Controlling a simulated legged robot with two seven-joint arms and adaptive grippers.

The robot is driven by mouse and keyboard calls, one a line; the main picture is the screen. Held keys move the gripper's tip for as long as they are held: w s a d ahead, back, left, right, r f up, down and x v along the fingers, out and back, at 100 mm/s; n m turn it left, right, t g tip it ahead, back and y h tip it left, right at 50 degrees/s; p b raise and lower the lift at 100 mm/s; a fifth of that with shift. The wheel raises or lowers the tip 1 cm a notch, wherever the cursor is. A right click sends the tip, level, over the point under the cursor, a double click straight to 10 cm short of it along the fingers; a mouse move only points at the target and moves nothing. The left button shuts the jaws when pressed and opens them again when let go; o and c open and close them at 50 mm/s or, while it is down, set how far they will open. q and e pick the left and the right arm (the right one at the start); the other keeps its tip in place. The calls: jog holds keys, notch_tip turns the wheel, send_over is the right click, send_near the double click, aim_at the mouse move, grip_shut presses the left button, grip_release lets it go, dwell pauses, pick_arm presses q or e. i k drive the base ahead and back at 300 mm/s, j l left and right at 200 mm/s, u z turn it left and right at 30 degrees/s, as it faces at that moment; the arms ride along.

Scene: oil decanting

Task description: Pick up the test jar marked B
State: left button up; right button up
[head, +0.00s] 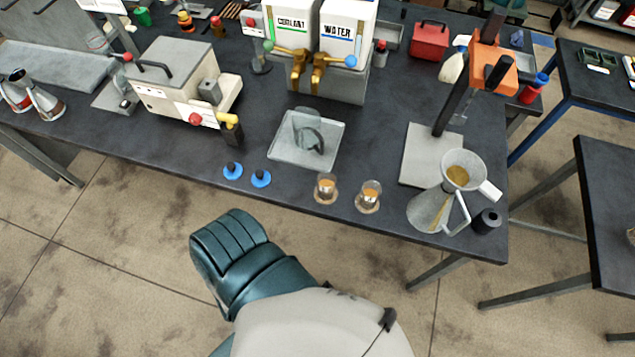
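Two small clear jars with amber contents stand near the front edge of the dark workbench: a left jar (326,188) and a right jar (369,196). They are upright, a short gap apart, and look open-topped. No letter is readable on either, so I cannot tell which is B. Two blue lids with dark knobs, one (232,171) and another (261,178), lie on the bench left of the jars. Neither of my grippers shows; only a teal and white part of my body fills the bottom middle, below the bench edge.
A metal pouring can with a funnel (445,203) and a black cylinder (487,220) stand right of the jars. A grey-based orange stand (432,153) is behind them. Bench left of the lids is clear.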

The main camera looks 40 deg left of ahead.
aim_at(325, 192)
jog(key=u, duration=1.45)
